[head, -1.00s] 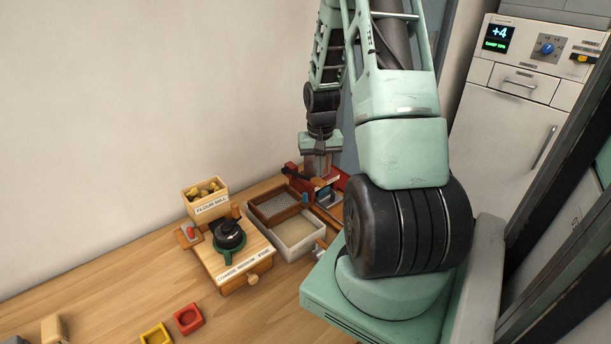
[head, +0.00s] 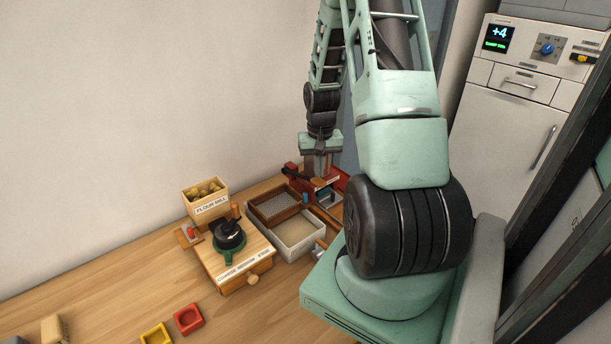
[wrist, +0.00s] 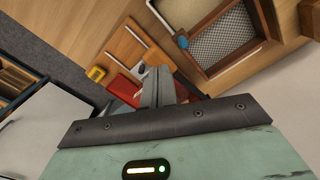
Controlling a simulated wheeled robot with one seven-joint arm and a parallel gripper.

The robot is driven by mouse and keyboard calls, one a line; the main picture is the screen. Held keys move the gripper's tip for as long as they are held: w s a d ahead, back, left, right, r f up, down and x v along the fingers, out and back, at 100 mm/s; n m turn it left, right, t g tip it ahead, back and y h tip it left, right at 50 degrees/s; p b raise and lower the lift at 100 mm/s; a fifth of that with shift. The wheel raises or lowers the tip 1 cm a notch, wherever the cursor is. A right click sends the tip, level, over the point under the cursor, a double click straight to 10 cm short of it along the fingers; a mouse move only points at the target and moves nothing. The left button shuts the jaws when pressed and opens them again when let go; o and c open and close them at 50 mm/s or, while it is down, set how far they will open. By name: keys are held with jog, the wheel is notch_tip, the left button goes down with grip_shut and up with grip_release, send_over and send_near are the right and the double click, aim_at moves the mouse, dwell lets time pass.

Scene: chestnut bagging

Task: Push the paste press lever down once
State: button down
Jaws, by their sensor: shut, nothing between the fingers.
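The red paste press (head: 336,186) stands at the back right of the bench, partly hidden by my gripper and arm. In the wrist view its red body (wrist: 124,86) shows left of the fingers. Its dark lever (head: 292,174) shows left of my gripper in the head view; how far down it is, I cannot tell for sure. My gripper (head: 322,178) points down over the press. In the wrist view its fingers (wrist: 158,82) are together, with nothing between them. Whether the fingertips touch the lever is hidden.
A brown sieve tray (head: 256,204) and a pale bin (head: 316,246) stand left of the press. Red (head: 188,330) and yellow (head: 148,338) trays lie at the front.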

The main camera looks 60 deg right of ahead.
aim_at(319, 180)
jog(key=shift+f+b, duration=0.75)
jog(key=shift+f, duration=0.35)
jog(key=shift+f+b, duration=0.8)
jog(key=shift+f, duration=0.35)
jog(key=shift+s+a+f+b, duration=0.1)
jog(key=shift+s+f+b, duration=0.15)
jog(key=shift+f+b, duration=0.65)
jog(key=shift+f, duration=0.2)
